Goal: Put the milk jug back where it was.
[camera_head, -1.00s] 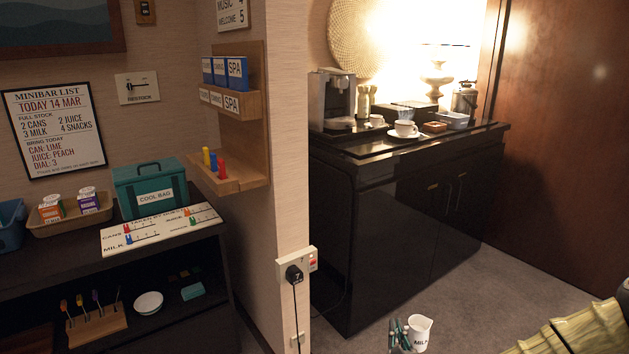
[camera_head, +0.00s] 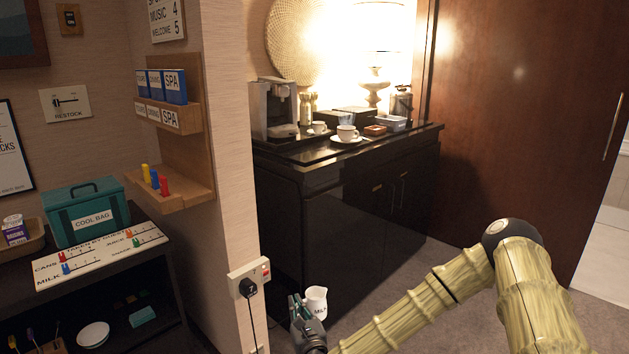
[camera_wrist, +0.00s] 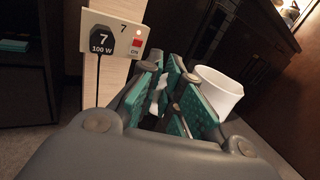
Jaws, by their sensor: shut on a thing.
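The white milk jug (camera_head: 316,299), marked MILK, is held off the floor in front of the dark cabinet's left corner. It looks upright. My gripper (camera_head: 296,306) is shut on it from its left side. In the wrist view the teal-padded fingers of my gripper (camera_wrist: 172,98) close around a white part beside the body of the jug (camera_wrist: 222,88), likely the handle. The black coffee cabinet (camera_head: 345,146) carries a tray with a coffee machine (camera_head: 273,108) and a cup on a saucer (camera_head: 347,136).
A wall edge with a socket and black plug (camera_head: 250,286) stands close left of my gripper; it also fills the wrist view's upper left (camera_wrist: 113,42). A minibar shelf with a teal cool bag (camera_head: 86,212) is at left. Carpet (camera_head: 450,270) is free before the brown door.

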